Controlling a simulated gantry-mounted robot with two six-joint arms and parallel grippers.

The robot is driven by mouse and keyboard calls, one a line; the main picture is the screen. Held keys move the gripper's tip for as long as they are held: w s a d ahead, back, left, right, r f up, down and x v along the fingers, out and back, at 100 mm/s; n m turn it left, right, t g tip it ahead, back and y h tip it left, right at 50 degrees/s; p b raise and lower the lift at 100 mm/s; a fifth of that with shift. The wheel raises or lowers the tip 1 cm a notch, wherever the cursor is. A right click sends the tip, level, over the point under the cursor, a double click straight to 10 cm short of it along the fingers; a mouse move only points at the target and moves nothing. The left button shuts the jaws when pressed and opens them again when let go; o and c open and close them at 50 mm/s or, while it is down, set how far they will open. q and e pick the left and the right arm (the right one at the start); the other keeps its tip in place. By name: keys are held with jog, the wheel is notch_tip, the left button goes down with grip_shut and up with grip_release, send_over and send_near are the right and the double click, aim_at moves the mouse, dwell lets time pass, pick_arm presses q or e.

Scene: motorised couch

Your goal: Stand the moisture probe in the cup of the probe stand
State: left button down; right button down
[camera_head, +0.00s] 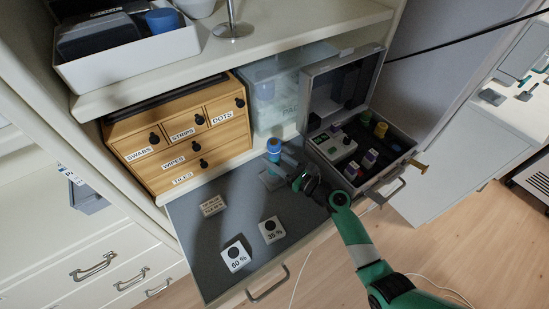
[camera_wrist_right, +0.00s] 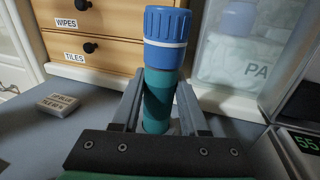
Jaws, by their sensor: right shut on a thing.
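The moisture probe, with a ribbed blue cap and a teal body, stands about upright near the back of the grey pull-out shelf (camera_head: 205,240); its cap shows in the head view (camera_head: 274,145). In the right wrist view the probe (camera_wrist_right: 160,85) is between the two fingers of my right gripper (camera_wrist_right: 158,118), which is shut on its body below the cap. In the head view my right gripper (camera_head: 286,164) reaches it from the lower right. The probe's lower end and the cup are hidden. My left gripper is out of view.
An open grey case (camera_head: 310,95) with a meter and several small bottles stands right of the probe. A wooden drawer box (camera_head: 165,160) and a clear bin (camera_head: 285,112) stand behind.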

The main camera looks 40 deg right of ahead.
aim_at(279, 151)
jog(key=shift+f+b, duration=0.35)
jog(key=shift+f, duration=0.15)
jog(key=shift+c, duration=1.8)
grip_release()
jog(key=shift+r, duration=0.1)
notch_tip(279, 151, up, 6)
jog(key=p, duration=0.6)
